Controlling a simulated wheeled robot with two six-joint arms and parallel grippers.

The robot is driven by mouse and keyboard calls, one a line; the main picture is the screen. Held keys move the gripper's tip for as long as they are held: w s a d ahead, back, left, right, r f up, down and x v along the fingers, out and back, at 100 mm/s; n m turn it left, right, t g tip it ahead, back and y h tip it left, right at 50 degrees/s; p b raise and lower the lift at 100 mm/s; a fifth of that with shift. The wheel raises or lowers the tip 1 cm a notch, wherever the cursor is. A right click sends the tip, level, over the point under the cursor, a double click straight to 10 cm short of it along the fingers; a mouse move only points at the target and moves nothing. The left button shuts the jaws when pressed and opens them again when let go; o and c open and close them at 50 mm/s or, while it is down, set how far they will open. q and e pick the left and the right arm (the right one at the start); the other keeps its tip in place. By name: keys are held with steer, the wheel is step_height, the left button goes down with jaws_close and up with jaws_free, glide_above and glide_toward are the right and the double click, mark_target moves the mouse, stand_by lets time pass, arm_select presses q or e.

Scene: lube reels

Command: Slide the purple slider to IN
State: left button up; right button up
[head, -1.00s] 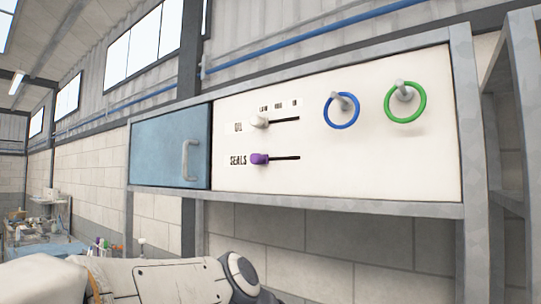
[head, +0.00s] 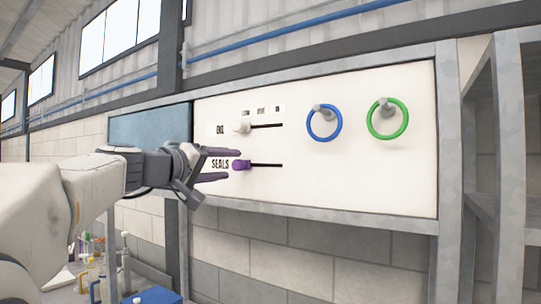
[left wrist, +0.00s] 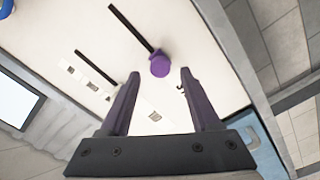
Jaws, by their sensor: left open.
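The purple slider (head: 241,165) is a knob at the left end of the lower slot, beside the SEALS label (head: 220,163) on the white panel (head: 330,180). In the left wrist view the purple slider (left wrist: 159,64) sits just beyond the fingertips, roughly between them, at one end of its dark slot. My left gripper (head: 238,165) is open, with dark purple fingers pointing at the panel near the knob. It also shows in the left wrist view (left wrist: 160,72), with nothing between its fingers. My right gripper is not in view.
A white slider (head: 242,128) sits in the OIL slot above. A grey frame (head: 447,130) borders the panel.

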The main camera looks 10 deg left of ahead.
mark_target(234, 165)
arm_select(q)
steer(key=shift+p+x, duration=0.75)
steer(key=shift+x, duration=1.25)
jaws_close()
steer(key=shift+f, duration=0.1)
